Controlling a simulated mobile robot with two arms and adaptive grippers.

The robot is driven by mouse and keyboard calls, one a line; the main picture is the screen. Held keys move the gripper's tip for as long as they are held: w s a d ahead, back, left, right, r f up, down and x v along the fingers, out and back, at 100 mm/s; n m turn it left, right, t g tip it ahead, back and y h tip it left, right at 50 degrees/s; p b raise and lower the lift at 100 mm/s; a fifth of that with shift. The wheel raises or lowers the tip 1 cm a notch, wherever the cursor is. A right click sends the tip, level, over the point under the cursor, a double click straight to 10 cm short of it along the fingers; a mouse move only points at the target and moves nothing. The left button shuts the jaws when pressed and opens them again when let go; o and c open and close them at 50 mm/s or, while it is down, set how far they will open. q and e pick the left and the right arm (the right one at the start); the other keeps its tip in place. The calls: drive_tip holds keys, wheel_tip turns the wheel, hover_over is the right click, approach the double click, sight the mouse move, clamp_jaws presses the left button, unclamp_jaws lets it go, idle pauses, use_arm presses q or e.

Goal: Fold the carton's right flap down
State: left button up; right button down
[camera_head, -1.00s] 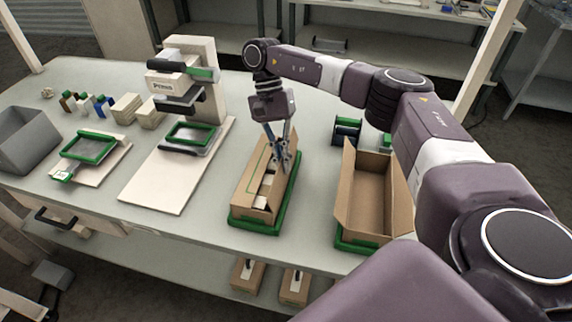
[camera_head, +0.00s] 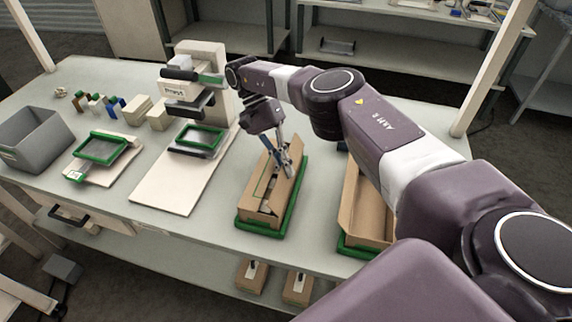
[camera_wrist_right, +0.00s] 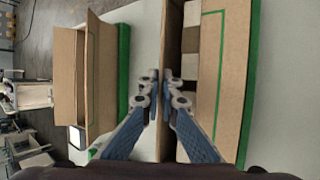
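The open brown carton (camera_head: 262,205) stands in a green-rimmed tray (camera_head: 270,228) near the table's front. Pale items show inside it in the right wrist view. Its right flap (camera_head: 288,192) stands up. Its left panel (camera_wrist_right: 227,70) carries a green outline. My right gripper (camera_head: 284,165) points down at the right flap; in the right wrist view its fingertips (camera_wrist_right: 161,84) are close together, over the flap's upper edge. Whether they touch the flap, I cannot tell. My left gripper is not in view.
A second open carton (camera_head: 352,205) stands in its own green tray to the right, partly behind my arm. A press (camera_head: 190,85) on a white board, a grey bin (camera_head: 38,140) and small boxes are to the left. Bare table lies between board and carton.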

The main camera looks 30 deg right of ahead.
idle(0.8)
drive_tip(key=c, duration=2.2)
unclamp_jaws()
drive_tip(key=shift+w+r, duration=0.1)
drive_tip(key=shift+r, duration=4.85)
